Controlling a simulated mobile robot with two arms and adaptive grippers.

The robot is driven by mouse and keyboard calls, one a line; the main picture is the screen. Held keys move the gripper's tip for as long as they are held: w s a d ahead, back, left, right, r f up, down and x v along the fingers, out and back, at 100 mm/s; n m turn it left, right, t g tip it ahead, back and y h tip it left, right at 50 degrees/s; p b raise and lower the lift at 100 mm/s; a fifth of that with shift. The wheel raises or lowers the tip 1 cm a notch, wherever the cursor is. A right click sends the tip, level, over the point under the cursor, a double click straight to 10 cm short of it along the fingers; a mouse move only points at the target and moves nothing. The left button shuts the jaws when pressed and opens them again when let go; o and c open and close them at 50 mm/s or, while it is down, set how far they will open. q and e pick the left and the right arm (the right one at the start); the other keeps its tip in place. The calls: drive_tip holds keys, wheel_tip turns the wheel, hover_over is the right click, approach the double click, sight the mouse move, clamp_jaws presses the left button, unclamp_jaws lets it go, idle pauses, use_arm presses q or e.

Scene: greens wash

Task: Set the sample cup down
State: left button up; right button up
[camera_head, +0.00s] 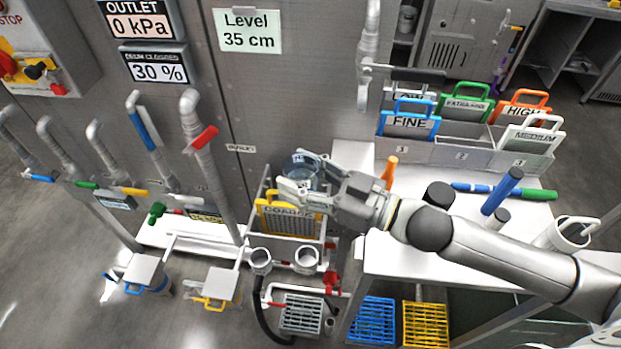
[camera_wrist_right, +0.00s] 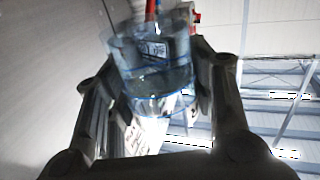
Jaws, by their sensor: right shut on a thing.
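My right gripper (camera_head: 297,172) reaches in from the right, beside the grey cabinet wall and above the yellow-handled coarse screen (camera_head: 285,222). It is shut on a clear sample cup (camera_head: 302,165) with bluish edges. In the right wrist view the cup (camera_wrist_right: 152,75) sits between both fingers of the gripper (camera_wrist_right: 155,85). It appears to hold clear liquid and has a small label on its side. The cup is held in the air, clear of the table. My left gripper is not in view.
The white table (camera_head: 400,245) is right of the cup. On it stand an orange-handled tool (camera_head: 390,170), a blue cylinder (camera_head: 502,190) and a white mug (camera_head: 570,235). A rack (camera_head: 463,155) of labelled screens lines its back. Pipes and valves (camera_head: 205,137) fill the left.

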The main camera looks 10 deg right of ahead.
drive_tip(key=shift+w+a+r+n+g+y, duration=0.15)
drive_tip(key=shift+w+a+n+g+y, duration=0.1)
drive_tip(key=shift+a+n+g, duration=0.2)
drive_tip(key=shift+w+a+r+n+g+y, duration=0.15)
drive_tip(key=shift+w+a+n+g+y, duration=0.15)
drive_tip(key=shift+a+g, duration=0.2)
drive_tip(key=shift+n+g, duration=0.25)
drive_tip(key=shift+n, duration=0.1)
